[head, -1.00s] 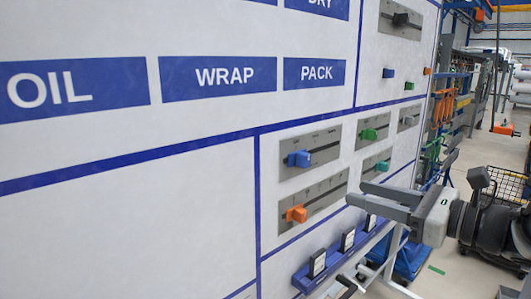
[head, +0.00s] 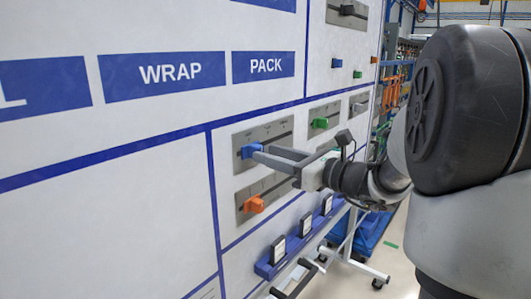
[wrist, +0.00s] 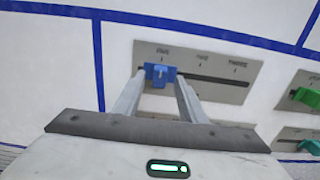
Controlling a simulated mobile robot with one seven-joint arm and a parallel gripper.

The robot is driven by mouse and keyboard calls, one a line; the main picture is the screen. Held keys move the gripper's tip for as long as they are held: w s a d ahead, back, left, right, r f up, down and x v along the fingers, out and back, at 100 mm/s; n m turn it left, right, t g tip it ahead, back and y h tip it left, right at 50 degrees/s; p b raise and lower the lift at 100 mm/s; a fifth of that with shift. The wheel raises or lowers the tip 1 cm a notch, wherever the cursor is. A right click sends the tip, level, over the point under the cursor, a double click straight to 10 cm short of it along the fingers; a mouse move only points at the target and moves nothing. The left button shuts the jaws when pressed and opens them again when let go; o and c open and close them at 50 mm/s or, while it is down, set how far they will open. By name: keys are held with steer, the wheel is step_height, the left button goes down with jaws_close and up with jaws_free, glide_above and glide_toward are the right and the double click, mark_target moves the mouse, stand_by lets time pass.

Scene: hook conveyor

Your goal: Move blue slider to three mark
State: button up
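The blue slider (head: 250,150) sits at the left end of its dark slot on a grey plate (head: 279,129) on the white wall panel. In the wrist view the blue slider (wrist: 160,76) is under the leftmost of three small marks; the rightmost mark (wrist: 238,57) appears to read THREE. My gripper (head: 268,156) points at the panel with its fingertips close to the slider. In the wrist view my gripper (wrist: 160,82) is open, one finger to each side of the slider. I cannot tell whether the fingers touch it.
An orange slider (head: 254,204) is on the plate below. A green slider (head: 320,123) is on another plate to the right; it also shows in the wrist view (wrist: 307,97). A blue shelf with small framed items (head: 279,250) juts out lower down. The slot right of the blue slider is clear.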

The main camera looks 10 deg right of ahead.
steer(key=shift+x, duration=0.95)
steer(key=shift+c, duration=0.3)
jaws_close()
steer(key=w+d+p, duration=0.3)
steer(key=w+d, duration=0.6)
steer(key=d, duration=0.3)
steer(key=shift+w+d, duration=0.15)
steer(key=shift+d, duration=0.05)
steer(key=shift+o, duration=0.3)
jaws_free()
steer(key=shift+w+d, duration=0.1)
